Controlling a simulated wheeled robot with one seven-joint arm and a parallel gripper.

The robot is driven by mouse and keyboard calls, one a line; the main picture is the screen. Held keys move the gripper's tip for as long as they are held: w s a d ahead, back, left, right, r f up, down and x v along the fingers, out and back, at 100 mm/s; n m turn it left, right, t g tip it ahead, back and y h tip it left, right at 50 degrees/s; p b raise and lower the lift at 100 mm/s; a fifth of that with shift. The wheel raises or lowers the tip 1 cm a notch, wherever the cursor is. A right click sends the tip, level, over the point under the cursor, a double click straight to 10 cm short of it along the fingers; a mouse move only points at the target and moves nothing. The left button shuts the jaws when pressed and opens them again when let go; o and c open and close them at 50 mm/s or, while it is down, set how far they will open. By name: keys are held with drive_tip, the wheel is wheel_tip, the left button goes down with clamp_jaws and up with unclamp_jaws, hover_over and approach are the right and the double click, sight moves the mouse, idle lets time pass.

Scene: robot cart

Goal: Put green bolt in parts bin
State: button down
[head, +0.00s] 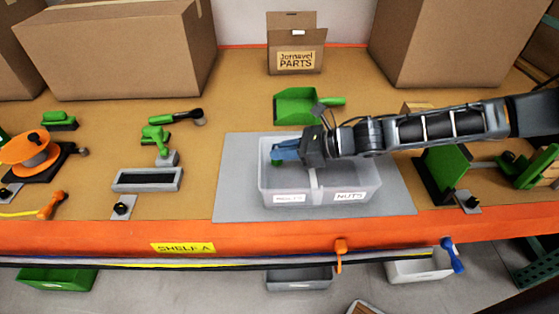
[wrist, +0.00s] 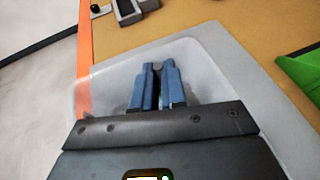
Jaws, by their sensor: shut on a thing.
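The parts bin (head: 374,190) is a translucent grey tub on a grey mat, with a divider between a left compartment and a right one labelled NUTS. The left label is blurred and seems to read BOLTS. My gripper (head: 275,154) reaches in from the right, its blue fingers over the left compartment. It is shut on the green bolt (head: 276,161), of which only a little green shows by the fingertips. In the wrist view my gripper (wrist: 154,68) lies over the bin (wrist: 215,62), and the fingers hide most of the bolt.
A green dustpan (head: 294,106) lies behind the bin, and a small carton (head: 297,60) labelled PARTS stands farther back. A green vise-like fixture (head: 447,172) is to the right. A grey slotted block (head: 147,180) is to the left. The orange shelf edge (head: 220,235) runs in front.

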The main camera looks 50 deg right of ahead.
sight(280, 163)
drive_tip(key=shift+w+a+f, duration=0.15)
drive_tip(key=shift+w+f, duration=0.2)
drive_tip(key=shift+f, duration=1.9)
drive_tip(key=shift+f, duration=0.15)
drive_tip(key=c, duration=1.2)
unclamp_jaws()
drive_tip(key=shift+r+p, duration=0.25)
drive_tip(key=shift+p, duration=0.05)
drive_tip(key=b+v, duration=0.1)
drive_tip(key=v, duration=1.1)
